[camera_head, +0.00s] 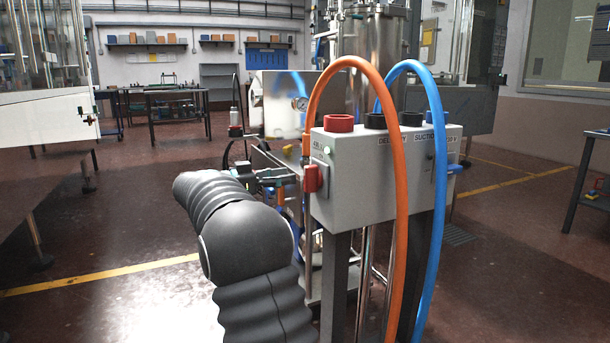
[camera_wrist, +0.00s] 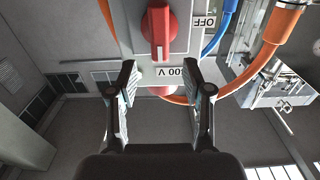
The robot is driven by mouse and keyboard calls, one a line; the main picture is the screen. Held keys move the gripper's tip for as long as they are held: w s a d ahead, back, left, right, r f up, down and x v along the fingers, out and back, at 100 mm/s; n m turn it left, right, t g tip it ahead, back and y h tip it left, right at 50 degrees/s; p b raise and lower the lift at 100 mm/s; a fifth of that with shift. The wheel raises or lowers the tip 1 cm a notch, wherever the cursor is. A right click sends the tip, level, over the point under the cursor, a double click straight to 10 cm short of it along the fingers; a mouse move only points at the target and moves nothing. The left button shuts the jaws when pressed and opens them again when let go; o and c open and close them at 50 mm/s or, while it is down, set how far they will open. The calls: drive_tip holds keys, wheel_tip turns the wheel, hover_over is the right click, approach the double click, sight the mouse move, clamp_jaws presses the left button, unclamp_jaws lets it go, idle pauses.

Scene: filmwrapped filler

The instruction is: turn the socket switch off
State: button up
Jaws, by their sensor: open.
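The red switch (camera_head: 312,178) sits on the left side face of a grey box (camera_head: 365,200), under a small label. In the wrist view the red switch (camera_wrist: 159,30) shows a raised grip bar running up and down the picture, on a light plate. A label reading OFF (camera_wrist: 204,22), turned over in the picture, is to its right, and a voltage label (camera_wrist: 175,72) is below it. My gripper (camera_wrist: 161,82) is open and empty, its fingers apart, pointing at the switch plate. In the head view my gripper (camera_head: 286,178) is just left of the switch; contact cannot be told.
An orange hose (camera_head: 398,150) and a blue hose (camera_head: 440,150) arch over the box and hang in front of it. A red cap (camera_head: 338,123) is on top of the box. A steel column (camera_head: 375,40) stands behind.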

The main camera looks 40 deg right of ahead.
sight(305, 173)
drive_tip(key=x, duration=0.6)
drive_tip(key=shift+d, duration=0.25)
clamp_jaws()
